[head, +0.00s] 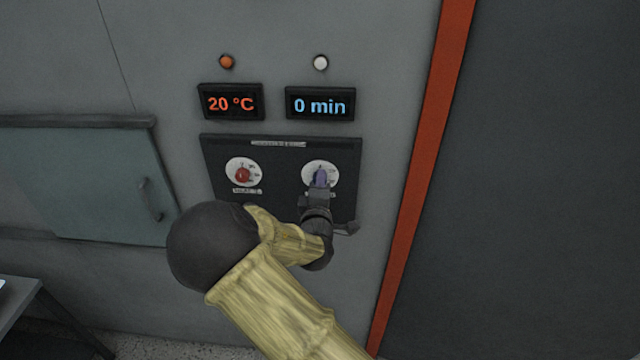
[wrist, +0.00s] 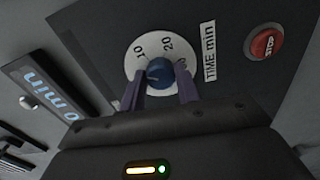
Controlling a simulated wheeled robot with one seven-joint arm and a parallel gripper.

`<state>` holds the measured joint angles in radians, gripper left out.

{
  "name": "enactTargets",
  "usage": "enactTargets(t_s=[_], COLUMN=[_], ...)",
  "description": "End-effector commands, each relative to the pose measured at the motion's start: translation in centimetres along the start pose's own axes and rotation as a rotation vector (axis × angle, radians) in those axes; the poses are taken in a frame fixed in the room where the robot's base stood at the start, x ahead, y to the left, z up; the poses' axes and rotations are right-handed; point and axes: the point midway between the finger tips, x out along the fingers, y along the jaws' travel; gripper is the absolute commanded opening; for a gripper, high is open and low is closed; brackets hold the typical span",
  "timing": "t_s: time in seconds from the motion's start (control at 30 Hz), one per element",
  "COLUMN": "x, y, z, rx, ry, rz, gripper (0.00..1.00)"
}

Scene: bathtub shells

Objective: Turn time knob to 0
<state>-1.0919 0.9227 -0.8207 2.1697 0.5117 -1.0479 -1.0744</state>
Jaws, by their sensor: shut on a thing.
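The time knob (wrist: 159,72) is a small dark blue knob on a white round dial (wrist: 131,68) marked with numbers, beside a "TIME min" label (wrist: 209,52). My gripper (wrist: 161,92) has its two purple fingers on either side of the knob and is shut on it. In the head view my gripper (head: 320,178) covers most of the knob, in front of the right-hand dial (head: 308,169). The time display (head: 320,104) above it reads "0 min" in blue. The knob's pointer is hard to make out against the scale.
A red knob (head: 242,175) sits on the left dial of the same black panel (head: 280,160). Its display (head: 231,101) reads "20 °C". A red STOP button (wrist: 265,43) is near the time dial. A wall cabinet with a handle (head: 150,200) is at the left.

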Motion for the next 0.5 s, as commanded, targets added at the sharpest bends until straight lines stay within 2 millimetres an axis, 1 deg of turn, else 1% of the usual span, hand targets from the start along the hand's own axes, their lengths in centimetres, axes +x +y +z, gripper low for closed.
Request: enactTargets(t_s=[0.03,0.2,0.5], x=[0.12,0.12,0.14], y=[0.44,0.44,0.55], z=[-0.13,-0.16,-0.15], rx=[-0.045,-0.206,-0.427], ry=[0.003,0.003,0.001], rz=[0.009,0.008,0.011], gripper=[0.09,0.09,0.09])
